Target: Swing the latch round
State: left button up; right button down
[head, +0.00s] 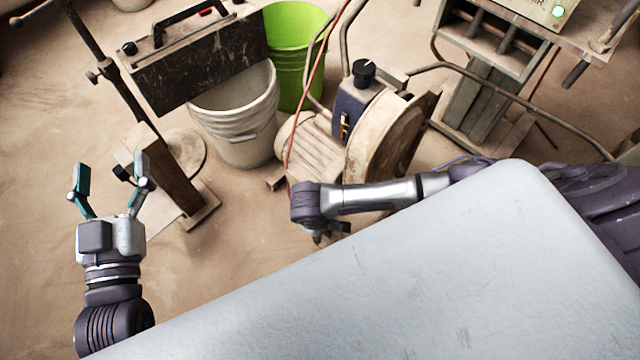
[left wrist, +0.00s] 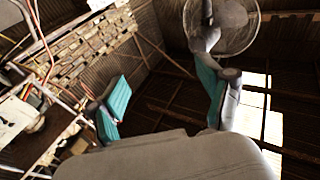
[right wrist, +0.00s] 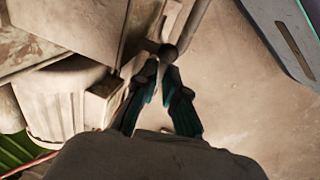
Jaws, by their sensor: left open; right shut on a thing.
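My right gripper (right wrist: 164,76) is shut on the end of a thin bar with a dark round knob (right wrist: 168,53), seen in the right wrist view. I take this bar to be the latch, but its pivot is not clear. In the head view the right gripper (head: 322,236) is low beside the machine, mostly hidden behind its own wrist. My left gripper (head: 110,172) is open and empty at the left of the head view, away from the machine. It points up toward the wall and fan in the left wrist view (left wrist: 165,85).
A machine with a large wheel (head: 378,135) stands beyond my right wrist. A post on a wooden base (head: 200,210) is near the left gripper. Bare floor (head: 235,262) lies between the arms.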

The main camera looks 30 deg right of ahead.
jog(key=p, duration=0.3)
jog(key=t+p, duration=0.1)
jog(key=p, duration=0.3)
jog(key=shift+w+a+f+t, duration=0.1)
jog(key=shift+w+t, duration=0.1)
jog(key=shift+t, duration=0.1)
pick_arm(q)
jog(key=s+a+f+g+y, duration=0.2)
jog(key=s+a+f+g, duration=0.1)
jog(key=s+f+g, duration=0.5)
jog(key=s+a+f+g+y, duration=0.2)
jog(key=s+a+f+g, duration=0.2)
jog(key=s+f+g, duration=0.4)
jog(key=shift+f+n+y, duration=0.3)
jog(key=shift+f+n, duration=0.1)
jog(key=shift+f, duration=0.05)
pick_arm(e)
jog(key=c, duration=1.5)
grip_release()
jog(key=shift+s+y, duration=0.1)
jog(key=shift+y, duration=0.2)
jog(key=shift+s+f, duration=0.1)
jog(key=shift+s, duration=0.05)
